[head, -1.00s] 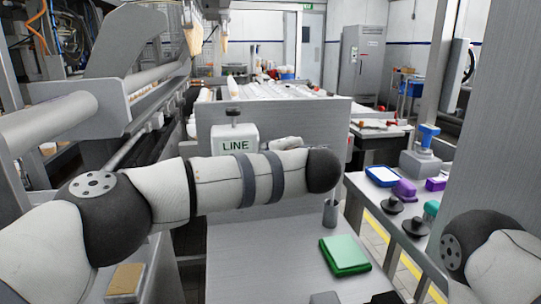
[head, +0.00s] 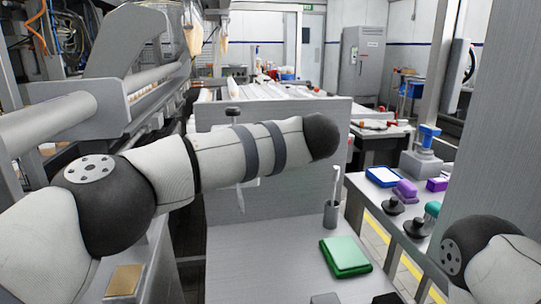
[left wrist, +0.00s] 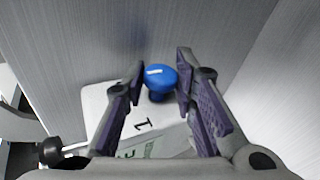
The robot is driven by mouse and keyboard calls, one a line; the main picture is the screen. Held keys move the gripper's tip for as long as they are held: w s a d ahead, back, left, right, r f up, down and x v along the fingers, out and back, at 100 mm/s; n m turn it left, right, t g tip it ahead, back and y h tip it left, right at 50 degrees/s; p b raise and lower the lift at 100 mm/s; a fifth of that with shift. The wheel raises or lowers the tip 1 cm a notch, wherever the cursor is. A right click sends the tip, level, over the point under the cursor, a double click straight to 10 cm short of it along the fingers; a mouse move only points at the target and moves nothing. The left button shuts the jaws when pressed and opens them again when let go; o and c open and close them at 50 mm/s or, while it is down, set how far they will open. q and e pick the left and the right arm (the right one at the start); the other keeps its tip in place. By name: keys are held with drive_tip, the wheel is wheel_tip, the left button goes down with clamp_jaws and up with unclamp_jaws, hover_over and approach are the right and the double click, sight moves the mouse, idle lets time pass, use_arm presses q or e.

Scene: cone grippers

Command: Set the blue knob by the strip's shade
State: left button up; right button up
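In the left wrist view the blue knob (left wrist: 161,79), with a short white mark on top, stands above a pale box (left wrist: 100,105) with dark and green print. My left gripper (left wrist: 161,63) is open, with one purple-padded finger on each side of the knob. I cannot tell whether the fingers touch it. In the head view my left arm hides the knob and most of the box. A thin white stick (head: 336,182) stands in a grey cup (head: 331,215); I cannot tell whether it is the strip. My right gripper is not in view.
A green block (head: 345,256) lies on the grey bench (head: 270,260), which is otherwise mostly clear. A black knob (head: 233,112) shows above my left arm. The side table at right holds a blue-rimmed tray (head: 383,176) and black knobbed pieces (head: 392,206).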

use_arm(q)
drive_tip(key=o, duration=0.4)
drive_tip(key=shift+c, duration=0.2)
drive_tip(key=v, duration=1.2)
drive_tip(key=shift+s+f, duration=0.1)
